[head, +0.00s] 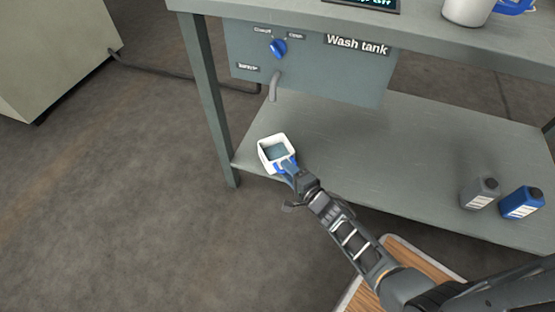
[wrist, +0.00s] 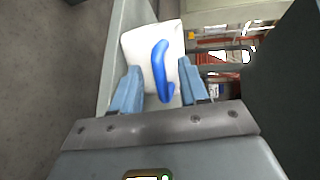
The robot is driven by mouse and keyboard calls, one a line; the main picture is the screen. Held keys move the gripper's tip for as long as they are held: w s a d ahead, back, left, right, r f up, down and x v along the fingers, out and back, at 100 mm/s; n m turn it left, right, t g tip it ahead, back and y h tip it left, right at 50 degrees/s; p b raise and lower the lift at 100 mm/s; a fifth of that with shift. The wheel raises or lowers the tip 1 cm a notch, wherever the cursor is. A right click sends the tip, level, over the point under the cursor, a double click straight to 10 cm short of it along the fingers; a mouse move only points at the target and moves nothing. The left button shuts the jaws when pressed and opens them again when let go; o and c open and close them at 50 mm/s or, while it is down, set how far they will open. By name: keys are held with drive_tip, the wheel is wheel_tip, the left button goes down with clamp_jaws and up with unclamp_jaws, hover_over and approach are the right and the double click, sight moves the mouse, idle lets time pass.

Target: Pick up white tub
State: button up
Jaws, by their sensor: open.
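The white tub (head: 264,143) is square with an open top and sits on the lower shelf (head: 370,150) of the wash tank bench, near its left front corner. In the wrist view the tub's white side (wrist: 138,48) faces me, with a blue handle (wrist: 159,66) sticking out toward my gripper. My gripper (head: 286,167) is at the tub's near side in the head view. In the wrist view its two blue fingers (wrist: 158,90) are apart, one on each side of the handle. I cannot tell whether they touch it.
A grey bottle (head: 480,193) and a blue bottle (head: 521,203) stand at the shelf's right. The wash tank panel (head: 310,65) with a blue knob (head: 279,47) and a spout (head: 273,86) hangs above. A bench leg (head: 210,100) is left of the tub. The middle shelf is clear.

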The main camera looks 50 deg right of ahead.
drive_tip(key=shift+c, duration=0.3)
clamp_jaws()
drive_tip(key=shift+r, duration=0.1)
idle(0.4)
